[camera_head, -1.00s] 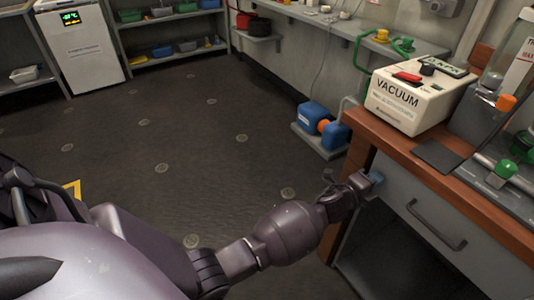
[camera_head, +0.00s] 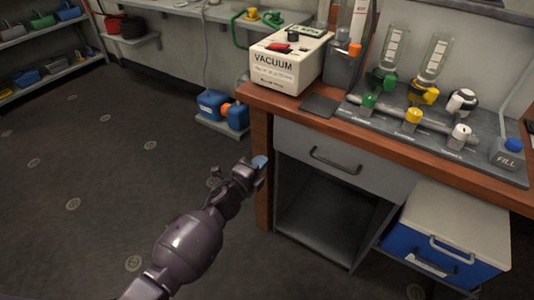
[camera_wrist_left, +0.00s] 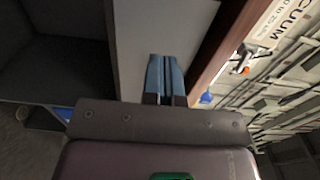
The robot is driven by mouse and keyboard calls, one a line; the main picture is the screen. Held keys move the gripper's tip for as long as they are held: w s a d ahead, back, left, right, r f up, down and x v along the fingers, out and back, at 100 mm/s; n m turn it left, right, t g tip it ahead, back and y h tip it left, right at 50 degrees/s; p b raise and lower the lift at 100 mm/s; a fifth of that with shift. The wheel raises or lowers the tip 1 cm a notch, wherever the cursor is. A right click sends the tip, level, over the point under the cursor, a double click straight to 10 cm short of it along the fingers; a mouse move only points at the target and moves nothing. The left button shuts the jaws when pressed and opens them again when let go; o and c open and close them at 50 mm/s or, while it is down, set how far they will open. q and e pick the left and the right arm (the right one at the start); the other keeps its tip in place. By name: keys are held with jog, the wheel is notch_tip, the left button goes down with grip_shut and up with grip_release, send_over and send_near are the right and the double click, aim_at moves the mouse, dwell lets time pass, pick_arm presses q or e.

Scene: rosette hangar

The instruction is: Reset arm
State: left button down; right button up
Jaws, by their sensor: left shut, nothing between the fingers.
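My left arm comes in from the lower left in the head view. Its gripper (camera_head: 259,162) is beside the left front corner of the wooden-topped bench (camera_head: 400,160), just left of the grey drawer (camera_head: 345,160). In the left wrist view the two blue fingertips (camera_wrist_left: 165,75) are together with nothing between them. Behind them are a pale grey panel and the brown bench edge (camera_wrist_left: 222,45). I cannot tell whether the fingers touch the bench. My right gripper is in neither view.
A white vacuum box (camera_head: 290,62) and a manifold with coloured knobs (camera_head: 412,116) stand on the bench. Below are an open dark compartment (camera_head: 325,220) and a blue cooler with a pale lid (camera_head: 445,240). The floor (camera_head: 100,180) at left is clear.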

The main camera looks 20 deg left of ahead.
pick_arm(q)
jog(key=v, duration=0.3)
jog(key=shift+s+f, duration=0.1)
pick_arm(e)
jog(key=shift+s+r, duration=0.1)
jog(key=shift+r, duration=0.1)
pick_arm(q)
jog(key=s+a+r+n+y+p, duration=0.4)
jog(key=s+n, duration=0.3)
jog(key=n, duration=0.7)
jog(key=s+a+n+g+p, duration=0.3)
jog(key=s, duration=1.2)
jog(key=s+a+f+n+g+y+p, duration=0.1)
jog(key=s+a+n+g+p, duration=0.1)
jog(key=s, duration=1.4)
jog(key=shift+a+f+n+g+y+p, duration=0.3)
jog(key=shift+a+n+g+p, duration=0.15)
jog(key=shift+n+g, duration=0.2)
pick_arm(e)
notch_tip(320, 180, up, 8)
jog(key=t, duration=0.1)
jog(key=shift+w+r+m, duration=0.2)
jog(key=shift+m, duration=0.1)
